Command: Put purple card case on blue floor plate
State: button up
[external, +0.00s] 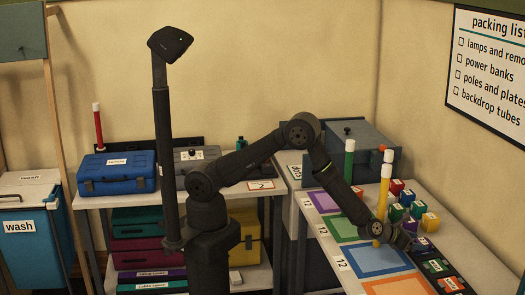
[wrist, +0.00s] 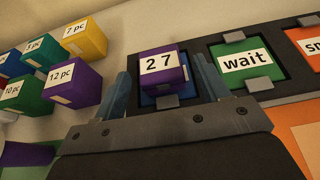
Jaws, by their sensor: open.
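A purple box (wrist: 163,70) with a white label reading 27, which looks to be the card case, sits in the dark strip over a blue patch in the wrist view. It also shows as a small purple shape in the external view (external: 422,243), beside my gripper. My gripper (wrist: 167,88) is open, with one finger on each side of the purple box; I cannot tell whether they touch it. In the external view my gripper (external: 405,238) is low over the right table.
Purple, green and orange plates (external: 324,202) share the table. A yellow pole (external: 383,205) stands close to my forearm and a green pole (external: 348,163) farther back. Several coloured boxes (external: 407,198) sit behind my gripper. Green "wait" tile (wrist: 245,62) adjoins the purple box.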

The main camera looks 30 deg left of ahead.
jog(key=v, duration=1.2)
jog(key=shift+f, duration=0.15)
jog(key=x, duration=1.2)
jog(key=shift+w, duration=0.1)
notch_tip(320, 180, up, 3)
jog(key=shift+f, duration=0.15)
jog(key=shift+r, duration=0.65)
